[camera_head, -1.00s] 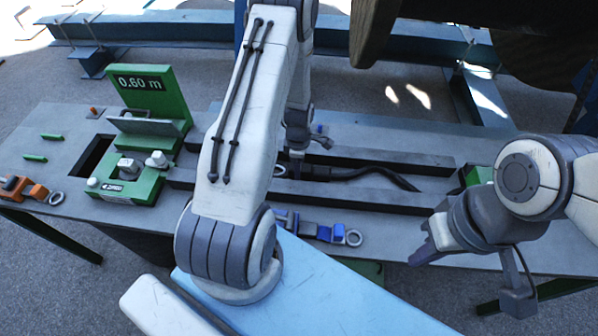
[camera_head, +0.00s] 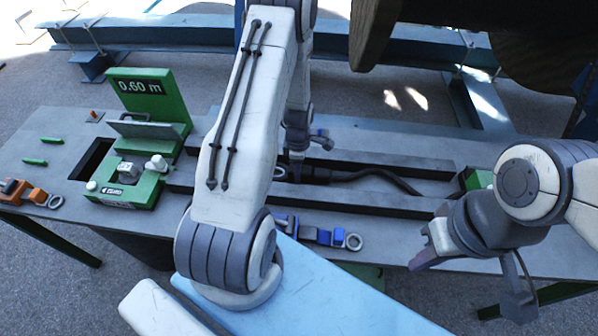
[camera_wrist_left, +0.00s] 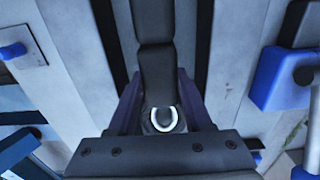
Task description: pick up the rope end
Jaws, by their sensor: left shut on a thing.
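The dark rope (camera_head: 385,176) lies along the channel between two grey rails on the bench. Its near part also shows in the left wrist view (camera_wrist_left: 155,65), running down between the fingers. A pale ring-shaped end face (camera_wrist_left: 164,118) shows there, close to the palm. My left gripper (camera_head: 294,174) is low in the channel at the rope's left end, partly hidden by my own arm. In the left wrist view its dark purple fingers (camera_wrist_left: 160,105) are shut on the rope end. My right gripper (camera_head: 430,257) is apart from the rope, over the bench's front right edge; its finger gap is unclear.
A green measuring device (camera_head: 130,185) with a "0.60 m" display (camera_head: 140,87) stands on the left of the bench (camera_head: 60,150). A blue clamp (camera_head: 323,236) lies in front of the rails. An orange clamp (camera_head: 37,195) lies far left. A large dark reel (camera_head: 450,40) overhangs the back.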

